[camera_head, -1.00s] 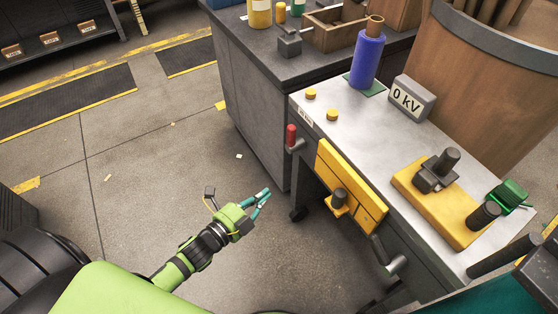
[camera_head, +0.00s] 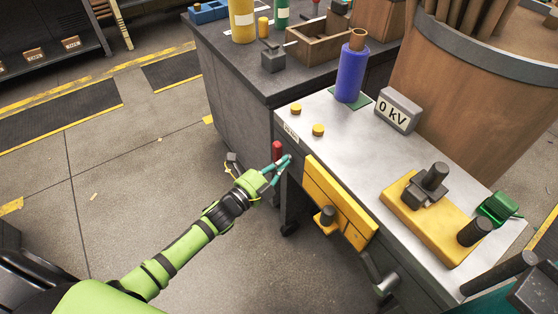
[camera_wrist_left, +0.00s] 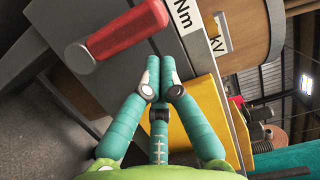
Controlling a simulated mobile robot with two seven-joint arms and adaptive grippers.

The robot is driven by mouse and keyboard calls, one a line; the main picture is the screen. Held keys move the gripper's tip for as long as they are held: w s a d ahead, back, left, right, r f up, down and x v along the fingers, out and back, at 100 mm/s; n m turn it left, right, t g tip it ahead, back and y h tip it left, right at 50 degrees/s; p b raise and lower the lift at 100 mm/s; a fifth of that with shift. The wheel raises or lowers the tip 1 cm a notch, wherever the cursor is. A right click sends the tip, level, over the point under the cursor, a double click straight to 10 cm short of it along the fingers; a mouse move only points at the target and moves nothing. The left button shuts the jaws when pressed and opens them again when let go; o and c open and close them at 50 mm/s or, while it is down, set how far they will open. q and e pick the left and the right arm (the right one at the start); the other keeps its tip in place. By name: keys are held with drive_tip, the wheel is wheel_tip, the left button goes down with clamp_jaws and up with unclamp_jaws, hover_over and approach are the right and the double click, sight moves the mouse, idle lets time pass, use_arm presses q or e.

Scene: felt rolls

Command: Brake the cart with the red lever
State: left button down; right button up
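The red lever (camera_head: 277,151) is on the left end of the grey-topped cart (camera_head: 330,118), below its top edge. In the left wrist view the lever (camera_wrist_left: 128,30) is a red handle on a grey pivot, to the upper left of my fingers. My left gripper (camera_head: 287,159) is right beside the lever and partly overlaps its lower end in the head view. Its teal fingers (camera_wrist_left: 160,62) converge with their tips together, and nothing shows between them. The lever is outside the fingers; whether they touch it I cannot tell. My right gripper is not in view.
A yellow drawer panel (camera_head: 336,198) with a knob is just right of my left gripper. A dark workbench (camera_head: 235,92) stands behind. The cart carries a blue cylinder (camera_head: 351,72), a 0 kV display (camera_head: 398,110) and a yellow-based device (camera_head: 432,220). Floor at left is clear.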

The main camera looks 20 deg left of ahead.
sight(273, 147)
use_arm(q)
drive_tip(key=shift+w+a, duration=0.25)
drive_tip(key=shift+w+a+r+n+p, duration=0.1)
drive_tip(key=shift+a+r+n+p, duration=0.1)
drive_tip(key=shift+n+p, duration=0.2)
drive_tip(key=shift+w+a+r+n+g+p, duration=0.2)
drive_tip(key=shift+w+a+n+g+p, duration=0.15)
drive_tip(key=shift+n+p, duration=0.25)
drive_tip(key=shift+w+a+r+n+p, duration=0.25)
drive_tip(key=shift+a+n+p, duration=0.15)
drive_tip(key=shift+n+p, duration=0.2)
drive_tip(key=shift+w+a+r+n+g+p, duration=0.1)
drive_tip(key=shift+w+a+n+g+p, duration=0.1)
drive_tip(key=shift+w+a+n+p, duration=0.25)
drive_tip(key=shift+w+a+n+g+p, duration=0.15)
drive_tip(key=shift+a+n, duration=0.1)
drive_tip(key=shift+n, duration=0.4)
drive_tip(key=shift+w+a+f+n+g+b, duration=0.2)
drive_tip(key=shift+w+a+f+n+b, duration=0.15)
drive_tip(key=shift+a+n, duration=0.25)
drive_tip(key=shift+w+a+f+n+g+b, duration=0.2)
drive_tip(key=shift+w+a+n, duration=0.3)
drive_tip(key=shift+n, duration=0.15)
drive_tip(key=shift+w+a+f+n+g+b, duration=0.25)
drive_tip(key=shift+w+a+f+n, duration=0.1)
drive_tip(key=shift+a+n, duration=0.25)
